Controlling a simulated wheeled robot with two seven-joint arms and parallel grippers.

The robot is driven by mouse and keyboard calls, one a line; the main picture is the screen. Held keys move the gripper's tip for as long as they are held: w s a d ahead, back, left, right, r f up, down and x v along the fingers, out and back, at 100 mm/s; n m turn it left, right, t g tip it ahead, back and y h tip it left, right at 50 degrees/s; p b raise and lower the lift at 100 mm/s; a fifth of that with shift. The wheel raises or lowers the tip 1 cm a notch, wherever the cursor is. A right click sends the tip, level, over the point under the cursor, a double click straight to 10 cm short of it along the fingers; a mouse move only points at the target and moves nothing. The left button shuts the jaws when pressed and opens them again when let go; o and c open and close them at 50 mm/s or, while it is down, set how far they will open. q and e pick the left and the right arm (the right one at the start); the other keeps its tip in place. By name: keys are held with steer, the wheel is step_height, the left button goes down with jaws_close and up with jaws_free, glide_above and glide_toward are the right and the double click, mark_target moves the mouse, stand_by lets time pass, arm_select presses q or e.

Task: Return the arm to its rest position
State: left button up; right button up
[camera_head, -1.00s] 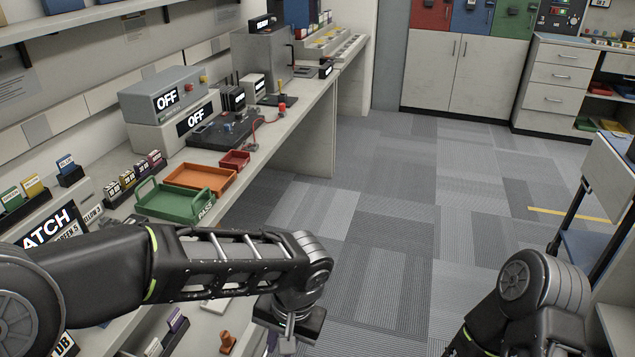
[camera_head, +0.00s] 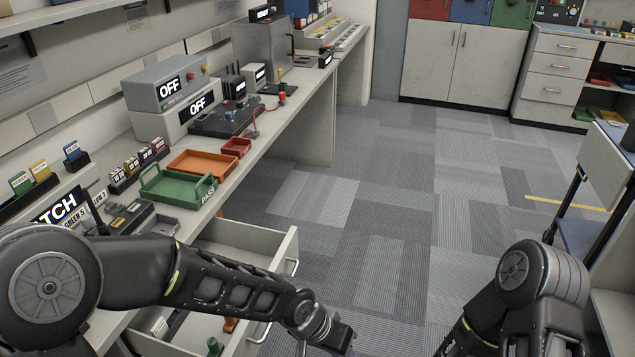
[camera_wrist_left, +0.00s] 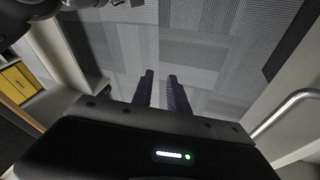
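My left arm (camera_head: 225,285) comes in from the left in the head view and reaches down in front of the bench. Its hand (camera_head: 330,335) is at the bottom edge, and its fingertips are out of that view. In the left wrist view my left gripper (camera_wrist_left: 160,78) points at the floor. Its two dark fingers are apart, with bare floor between them and nothing held. My right arm (camera_head: 535,290) is folded at the lower right of the head view, and its gripper is not in view.
An open drawer (camera_head: 284,250) juts from the bench beside my left forearm; its handle (camera_wrist_left: 285,113) shows close by in the left wrist view. A green tray (camera_head: 178,187) and an orange tray (camera_head: 203,163) sit on the bench. The carpeted floor (camera_head: 385,220) is clear.

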arm_select(q)
steer(key=s+a+f+n+p, duration=0.1)
steer(key=s+a+f+n, duration=0.2)
steer(key=s+a+f, duration=0.3)
steer(key=s+a+f+n+g+p, duration=0.1)
steer(key=s+a+f+n, duration=0.3)
steer(key=f, duration=0.8)
steer(key=s+a, duration=0.2)
steer(key=s, duration=0.1)
steer(key=shift+s+f, duration=0.25)
steer(key=shift+f, duration=0.1)
